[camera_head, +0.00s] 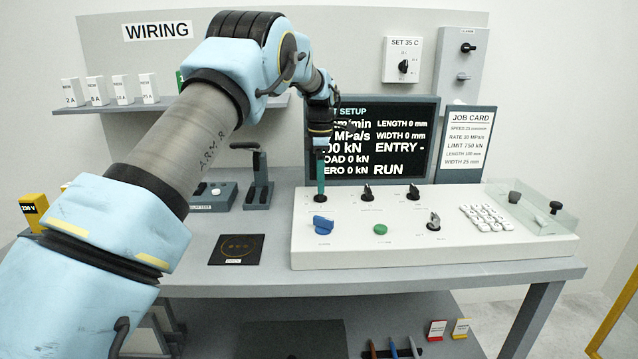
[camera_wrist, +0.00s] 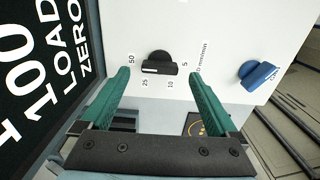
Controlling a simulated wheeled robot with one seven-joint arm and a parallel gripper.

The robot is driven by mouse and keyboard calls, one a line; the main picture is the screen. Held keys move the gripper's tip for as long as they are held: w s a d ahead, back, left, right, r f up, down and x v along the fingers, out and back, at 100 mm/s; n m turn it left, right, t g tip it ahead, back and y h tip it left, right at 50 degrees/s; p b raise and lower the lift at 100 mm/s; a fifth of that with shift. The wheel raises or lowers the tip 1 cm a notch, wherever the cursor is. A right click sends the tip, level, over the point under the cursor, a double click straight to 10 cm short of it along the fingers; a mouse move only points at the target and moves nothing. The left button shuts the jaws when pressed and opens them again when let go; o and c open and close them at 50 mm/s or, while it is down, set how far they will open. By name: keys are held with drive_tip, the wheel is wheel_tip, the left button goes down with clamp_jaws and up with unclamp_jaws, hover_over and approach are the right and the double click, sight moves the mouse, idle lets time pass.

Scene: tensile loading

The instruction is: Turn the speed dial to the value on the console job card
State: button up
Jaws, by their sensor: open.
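The speed dial (camera_wrist: 158,65) is a black knob on the white console, ringed by the numbers 50, 25, 10 and 5. I cannot tell which number its pointer marks. In the head view my gripper (camera_head: 320,183) points down over the console's back left corner and mostly hides the dial. The job card (camera_head: 470,140) on the right shows speed 25 mm/min.
The setup screen (camera_head: 372,140) stands close behind my gripper. A small lever stand (camera_head: 259,180) is to the left.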

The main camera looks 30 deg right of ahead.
drive_tip(key=shift+f+p, duration=0.3)
drive_tip(key=shift+f, duration=1.2)
drive_tip(key=c, duration=1.4)
